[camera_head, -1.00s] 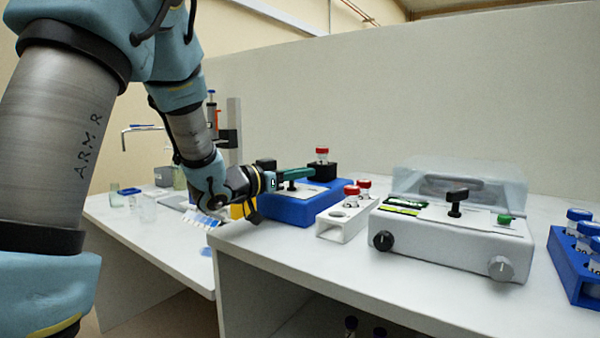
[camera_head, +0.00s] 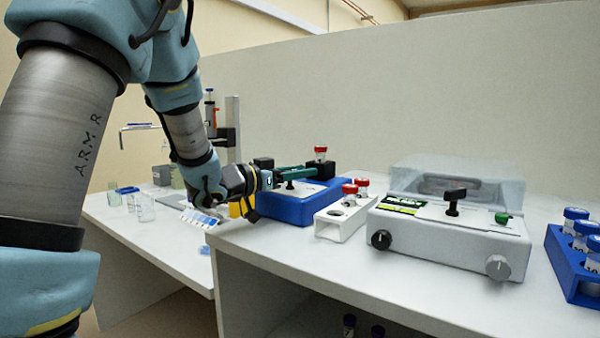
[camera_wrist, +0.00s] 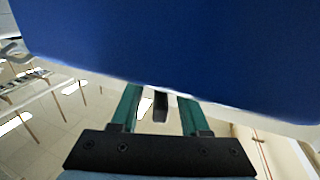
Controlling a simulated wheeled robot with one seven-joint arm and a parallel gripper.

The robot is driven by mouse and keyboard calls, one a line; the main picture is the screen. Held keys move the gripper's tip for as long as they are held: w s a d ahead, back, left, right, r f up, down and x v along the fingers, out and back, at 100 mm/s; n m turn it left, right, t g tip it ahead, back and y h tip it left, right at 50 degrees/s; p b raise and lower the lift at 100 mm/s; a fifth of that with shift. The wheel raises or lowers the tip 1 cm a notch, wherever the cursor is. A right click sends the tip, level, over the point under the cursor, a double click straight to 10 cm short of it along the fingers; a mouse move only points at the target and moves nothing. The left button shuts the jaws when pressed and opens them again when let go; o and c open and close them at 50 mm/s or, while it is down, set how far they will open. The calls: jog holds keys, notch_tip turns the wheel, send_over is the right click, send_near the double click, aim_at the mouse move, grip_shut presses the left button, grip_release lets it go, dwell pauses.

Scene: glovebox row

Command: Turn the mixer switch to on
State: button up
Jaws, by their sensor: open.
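The mixer appears to be the blue box (camera_head: 285,209) with a light top plate, left of centre on the bench. A black T-shaped switch (camera_head: 289,186) stands on that plate. My gripper (camera_head: 305,171) has green fingers and is at the switch, over the mixer. In the wrist view, my open gripper (camera_wrist: 158,108) has one finger on each side of a dark upright piece (camera_wrist: 160,107), apparently the switch handle, with gaps on both sides. The mixer's blue body (camera_wrist: 170,45) fills the upper part of that view. The switch's marks cannot be read.
A black holder (camera_head: 321,168) with a red-capped tube stands at the mixer's back right. A white rack (camera_head: 330,229) with red-capped tubes is close on the right. A grey machine (camera_head: 445,237) with a clear lid stands farther right, then a blue tube rack (camera_head: 572,272).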

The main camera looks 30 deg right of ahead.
jog(key=shift+a, duration=0.1)
jog(key=s+a, duration=0.2)
jog(key=a, duration=0.8)
jog(key=shift+a+b, duration=0.25)
jog(key=shift+b, duration=0.1)
